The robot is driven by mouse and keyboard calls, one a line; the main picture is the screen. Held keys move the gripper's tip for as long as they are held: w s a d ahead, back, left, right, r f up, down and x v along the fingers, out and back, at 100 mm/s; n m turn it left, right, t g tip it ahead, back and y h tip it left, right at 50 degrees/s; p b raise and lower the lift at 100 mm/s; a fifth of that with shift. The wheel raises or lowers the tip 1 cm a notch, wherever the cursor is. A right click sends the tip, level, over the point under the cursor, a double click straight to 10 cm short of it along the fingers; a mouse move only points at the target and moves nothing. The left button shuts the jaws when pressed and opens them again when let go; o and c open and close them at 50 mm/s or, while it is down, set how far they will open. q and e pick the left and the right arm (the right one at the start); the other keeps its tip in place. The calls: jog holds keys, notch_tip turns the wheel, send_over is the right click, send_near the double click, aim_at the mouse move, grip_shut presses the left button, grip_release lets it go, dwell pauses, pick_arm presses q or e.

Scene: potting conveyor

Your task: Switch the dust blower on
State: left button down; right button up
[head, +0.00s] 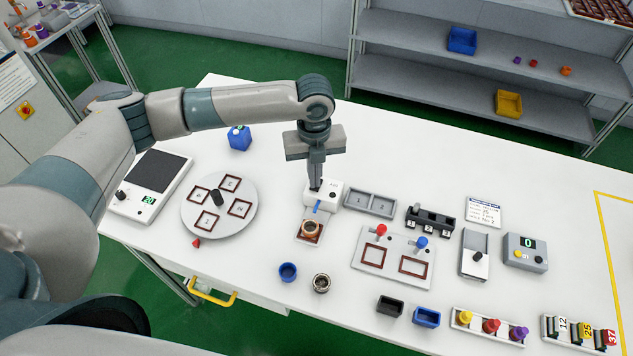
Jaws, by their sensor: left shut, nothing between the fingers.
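The dust blower looks to be the small white box (326,200) in the middle of the table. A blue nozzle (317,207) sticks out at its front, and a dark mark shows on its top. My left gripper (315,187) comes down from above with its fingers shut and empty. The fingertips are at the left part of the box's top, touching or just above it. They hide that part, so I cannot see a switch or its position. My right gripper is out of view.
A brown tile (310,239) with a round copper-coloured piece lies in front of the box. A grey two-part tray (370,203) stands close on its right.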

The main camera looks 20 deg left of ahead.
pick_arm(q)
jog(key=shift+s+f, duration=0.1)
jog(key=shift+f, duration=0.5)
dwell(0.4)
jog(key=shift+r, duration=0.1)
jog(key=shift+r+p, duration=0.75)
notch_tip(320, 180, up, 5)
jog(key=p, duration=0.5)
jog(key=shift+r, duration=0.15)
